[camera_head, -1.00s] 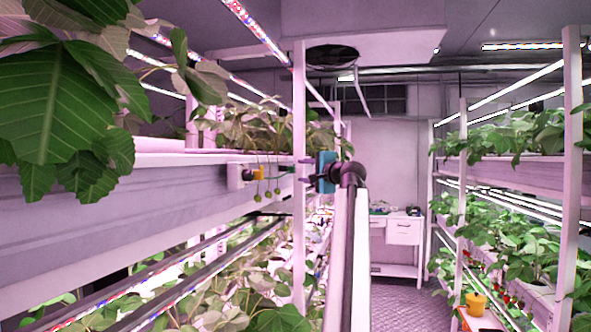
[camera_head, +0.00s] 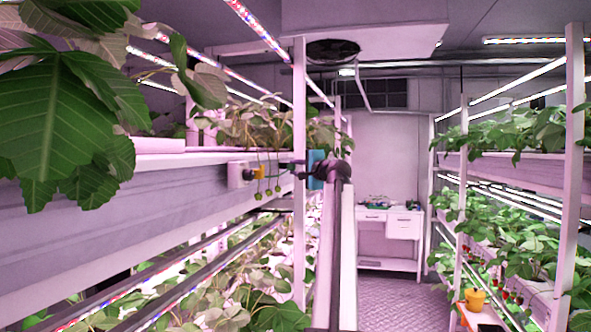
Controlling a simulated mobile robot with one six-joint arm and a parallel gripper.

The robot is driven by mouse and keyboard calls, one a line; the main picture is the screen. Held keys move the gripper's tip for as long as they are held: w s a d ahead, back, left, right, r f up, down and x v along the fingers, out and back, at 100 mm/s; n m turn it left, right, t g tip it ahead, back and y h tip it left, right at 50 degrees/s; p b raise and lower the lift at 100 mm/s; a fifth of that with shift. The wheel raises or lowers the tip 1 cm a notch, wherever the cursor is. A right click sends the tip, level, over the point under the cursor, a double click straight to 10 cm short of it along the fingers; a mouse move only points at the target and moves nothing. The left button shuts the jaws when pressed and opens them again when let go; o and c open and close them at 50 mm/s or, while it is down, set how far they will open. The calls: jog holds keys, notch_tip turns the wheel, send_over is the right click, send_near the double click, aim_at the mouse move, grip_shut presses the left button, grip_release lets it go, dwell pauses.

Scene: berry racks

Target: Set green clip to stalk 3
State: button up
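Several thin stalks with small green berries (camera_head: 267,190) hang in front of the upper left trough. Their numbering cannot be read. A small orange-yellow piece (camera_head: 259,172) sits among the stalk tops, beside a small white block (camera_head: 235,175) on the trough face. My gripper (camera_head: 296,170), with a blue body behind its fingers, points left at the white rack post, to the right of the stalks and apart from them. The fingers are small and dark, and their gap is unclear. I cannot make out a green clip.
The left trough (camera_head: 110,205) runs along my left, with large leaves (camera_head: 60,110) close by. A white upright post (camera_head: 299,90) stands by my gripper. The aisle floor (camera_head: 400,300) is clear.

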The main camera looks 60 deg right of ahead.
aim_at(292, 169)
grip_shut()
jog(key=a, duration=0.2)
jog(key=s+a, duration=0.1)
jog(key=a, duration=0.1)
jog(key=s+a, duration=0.1)
jog(key=a, duration=0.1)
jog(key=shift+a, duration=0.3)
jog(key=o, duration=0.6)
grip_release()
jog(key=shift+c, duration=0.2)
jog(key=shift+s, duration=0.1)
